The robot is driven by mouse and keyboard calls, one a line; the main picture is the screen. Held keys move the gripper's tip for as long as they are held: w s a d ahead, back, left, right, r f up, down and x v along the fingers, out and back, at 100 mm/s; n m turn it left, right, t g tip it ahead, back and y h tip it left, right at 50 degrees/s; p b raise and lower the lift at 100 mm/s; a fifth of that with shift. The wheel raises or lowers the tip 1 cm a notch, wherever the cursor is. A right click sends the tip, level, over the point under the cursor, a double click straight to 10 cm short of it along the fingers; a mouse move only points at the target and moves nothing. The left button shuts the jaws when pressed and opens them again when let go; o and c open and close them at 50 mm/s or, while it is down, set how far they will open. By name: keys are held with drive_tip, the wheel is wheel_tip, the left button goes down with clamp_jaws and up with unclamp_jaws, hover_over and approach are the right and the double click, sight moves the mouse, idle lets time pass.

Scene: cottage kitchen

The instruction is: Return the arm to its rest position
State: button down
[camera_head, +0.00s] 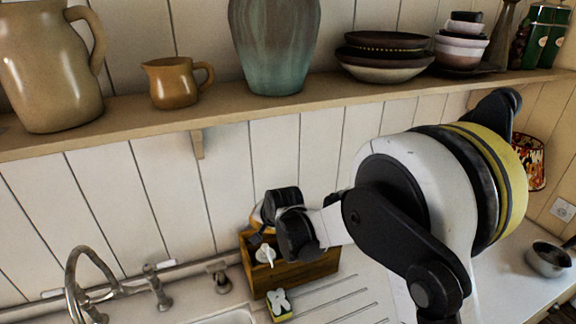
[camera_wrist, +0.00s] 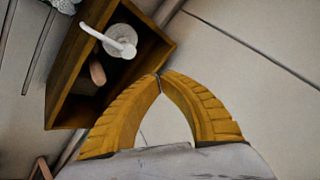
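My arm (camera_head: 420,190) reaches from the right of the head view toward the wall, bent, with its wrist (camera_head: 293,228) above the wooden box (camera_head: 300,273) by the sink. My gripper (camera_wrist: 160,78) shows in the wrist view with its two yellow fingers meeting at the tips. Nothing shows between them; a plain pale surface is seen through the gap. The box also shows in the wrist view (camera_wrist: 72,75), beyond the fingers and to their left. In the head view my wrist mostly hides the fingers.
A white-handled item (camera_wrist: 118,45) is in the box. A yellow-and-white sponge (camera_head: 279,305) lies in front of it; a tap (camera_head: 80,270) stands left. Above, a shelf (camera_head: 215,112) holds jugs, a vase (camera_head: 274,45) and bowls (camera_head: 385,58). A pan (camera_head: 548,260) is at right.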

drive_tip(key=s+d+r+n+h+b, duration=0.1)
drive_tip(key=s+d+b, duration=0.45)
drive_tip(key=d, duration=0.35)
drive_tip(key=s+d+r+h+b, duration=0.1)
drive_tip(key=s+d+b, duration=0.4)
drive_tip(key=d+b, duration=0.3)
drive_tip(key=s+d+f+h+b, duration=0.1)
drive_tip(key=s+d+f+b, duration=0.4)
drive_tip(key=s+d, duration=0.2)
drive_tip(key=s+d+f+n+t+h+b, duration=0.1)
drive_tip(key=s+d+f+b, duration=0.4)
drive_tip(key=s+d, duration=0.3)
drive_tip(key=s+f, duration=0.1)
drive_tip(key=s, duration=0.3)
drive_tip(key=shift+n, duration=0.3)
